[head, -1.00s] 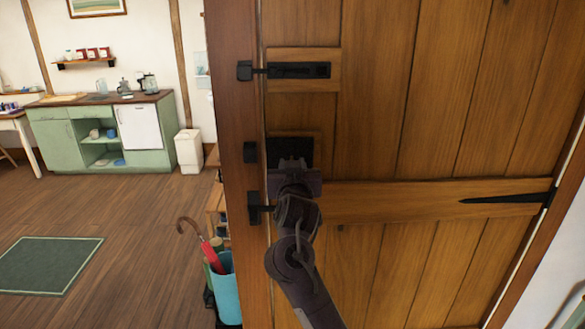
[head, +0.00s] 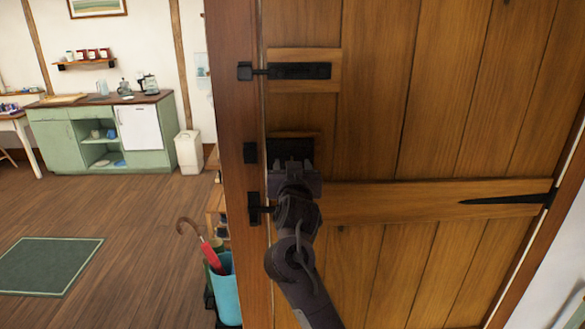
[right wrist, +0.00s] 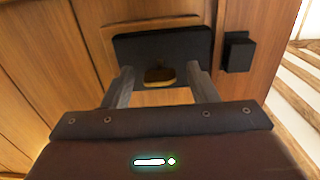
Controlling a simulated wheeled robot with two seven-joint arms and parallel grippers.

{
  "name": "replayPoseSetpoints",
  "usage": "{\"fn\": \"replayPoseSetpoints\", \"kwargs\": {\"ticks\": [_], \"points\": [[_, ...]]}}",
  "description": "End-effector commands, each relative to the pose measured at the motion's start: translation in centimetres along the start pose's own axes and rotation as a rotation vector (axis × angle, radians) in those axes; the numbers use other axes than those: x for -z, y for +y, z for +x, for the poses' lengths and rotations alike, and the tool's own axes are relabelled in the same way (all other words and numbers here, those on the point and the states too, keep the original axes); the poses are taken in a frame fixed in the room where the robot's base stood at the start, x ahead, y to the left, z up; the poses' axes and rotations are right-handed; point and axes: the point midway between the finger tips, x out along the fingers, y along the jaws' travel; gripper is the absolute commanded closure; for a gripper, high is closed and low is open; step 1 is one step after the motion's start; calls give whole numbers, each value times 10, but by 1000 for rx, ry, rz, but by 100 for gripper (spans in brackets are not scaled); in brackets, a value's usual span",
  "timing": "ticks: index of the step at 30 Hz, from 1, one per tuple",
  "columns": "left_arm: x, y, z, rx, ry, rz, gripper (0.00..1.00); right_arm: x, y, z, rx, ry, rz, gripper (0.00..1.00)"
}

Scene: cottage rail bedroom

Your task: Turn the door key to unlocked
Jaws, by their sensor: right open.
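The door (head: 370,120) is made of wooden planks. A black lock case (head: 290,148) is on its left side, partly hidden behind my right gripper (head: 293,168) in the head view. In the right wrist view the lock case (right wrist: 165,45) faces the camera, and a brass key (right wrist: 160,76) sticks out from its lower middle. My right gripper (right wrist: 162,85) is open, with one finger on each side of the key and gaps between. The key is hidden in the head view. My left gripper is out of view.
A black slide bolt (head: 300,71) is above the lock, and a black fitting (head: 256,208) is below it on the frame. A blue umbrella bin (head: 226,288) with a red umbrella stands left of the door frame (head: 235,130). The floor further left is open.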

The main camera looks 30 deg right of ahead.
Motion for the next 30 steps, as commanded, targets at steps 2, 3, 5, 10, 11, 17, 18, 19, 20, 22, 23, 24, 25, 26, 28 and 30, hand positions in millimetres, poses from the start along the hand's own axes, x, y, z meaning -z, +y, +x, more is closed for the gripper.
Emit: {"fn": "replayPoseSetpoints", "kwargs": {"ticks": [2, 3, 5, 10, 11, 17, 18, 19, 20, 22, 23, 24, 25, 26, 28, 30], "points": [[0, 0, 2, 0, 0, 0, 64, -1, 0, -4, 1, 0, 0, 47], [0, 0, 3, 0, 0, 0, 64, -1, 0, -8, 1, 1, 2, 47], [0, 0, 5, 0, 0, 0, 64, -2, -1, -16, 2, 2, 1, 47], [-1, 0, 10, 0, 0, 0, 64, -2, -1, -47, 3, 0, 3, 47], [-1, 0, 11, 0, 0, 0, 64, -2, -1, -52, 3, -1, 4, 47], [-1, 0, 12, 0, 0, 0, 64, -1, 0, -74, 1, -1, 2, 47], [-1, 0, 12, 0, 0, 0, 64, -1, 0, -76, 1, -1, 2, 47], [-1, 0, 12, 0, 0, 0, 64, -1, 0, -77, 1, -1, 1, 47], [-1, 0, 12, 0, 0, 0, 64, -1, 0, -78, 1, -1, 0, 47], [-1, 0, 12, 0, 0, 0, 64, -1, 0, -78, 0, -1, 0, 47], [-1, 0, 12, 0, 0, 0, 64, -1, 0, -78, 0, -1, 0, 47], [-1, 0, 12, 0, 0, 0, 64, -1, 0, -78, 0, -1, 0, 47], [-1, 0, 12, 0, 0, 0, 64, -1, 0, -78, 0, -1, 0, 47], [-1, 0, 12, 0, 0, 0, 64, -1, 0, -78, 0, -1, 0, 47], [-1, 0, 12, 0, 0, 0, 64, 0, 0, -78, 0, -1, 0, 47], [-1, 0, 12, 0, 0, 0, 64, 0, 0, -78, 0, -1, 0, 47]]}}
